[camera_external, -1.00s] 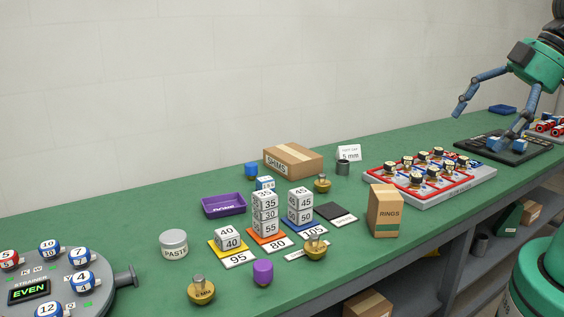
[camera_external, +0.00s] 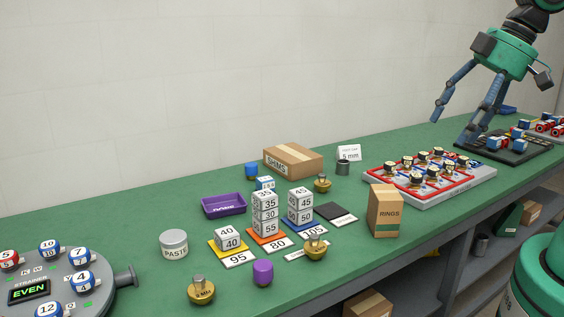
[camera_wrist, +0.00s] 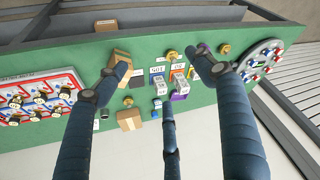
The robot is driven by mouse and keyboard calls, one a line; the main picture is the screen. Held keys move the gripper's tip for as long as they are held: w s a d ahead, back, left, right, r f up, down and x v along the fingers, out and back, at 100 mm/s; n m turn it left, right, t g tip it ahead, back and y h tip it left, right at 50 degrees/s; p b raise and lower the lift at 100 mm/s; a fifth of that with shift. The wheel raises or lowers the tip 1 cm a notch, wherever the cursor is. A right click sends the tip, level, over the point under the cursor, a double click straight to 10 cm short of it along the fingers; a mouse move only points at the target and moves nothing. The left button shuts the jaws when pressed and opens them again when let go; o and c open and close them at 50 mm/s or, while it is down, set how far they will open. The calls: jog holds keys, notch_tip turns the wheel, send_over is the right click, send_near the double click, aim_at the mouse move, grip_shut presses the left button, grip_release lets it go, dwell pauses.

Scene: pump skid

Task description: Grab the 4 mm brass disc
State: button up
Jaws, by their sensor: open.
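Brass discs with upright stems stand on the green bench. One is at the front left (camera_external: 201,291), with an "MM" marking whose number I cannot read surely. A second is beside the stacked cubes (camera_external: 316,248), and a third is near the shims box (camera_external: 322,183). The wrist view also shows the front-left one (camera_wrist: 225,48), the middle one (camera_wrist: 172,54) and the third (camera_wrist: 128,101). I cannot tell which is 4 mm. My gripper (camera_external: 452,126) is open and empty, far right of the discs, above the bench; its spread fingers show in the wrist view (camera_wrist: 163,70).
Stacked cubes (camera_external: 265,214) stand on numbered cards between the discs. A rings box (camera_external: 385,210), a red-edged tray (camera_external: 480,173) of capped pieces and a black tray (camera_external: 532,149) lie to the right. A purple cylinder (camera_external: 262,273) is near the front-left disc.

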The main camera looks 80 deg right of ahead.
jog(key=w+g+p, duration=0.1)
jog(key=w+p, duration=0.1)
jog(key=w, duration=0.6)
jog(key=m+g+p, duration=0.3)
jog(key=g+p, duration=0.1)
jog(key=p, duration=0.1)
send_over(315, 236)
notch_tip(315, 236, down, 19)
jog(key=shift+w+a, duration=0.1)
jog(key=shift+f, duration=0.15)
jog(key=shift+f+b, duration=0.8)
jog(key=shift+f, duration=3.35)
jog(key=shift+f, duration=0.1)
jog(key=shift+f+b, duration=0.85)
jog(key=shift+f, duration=1.7)
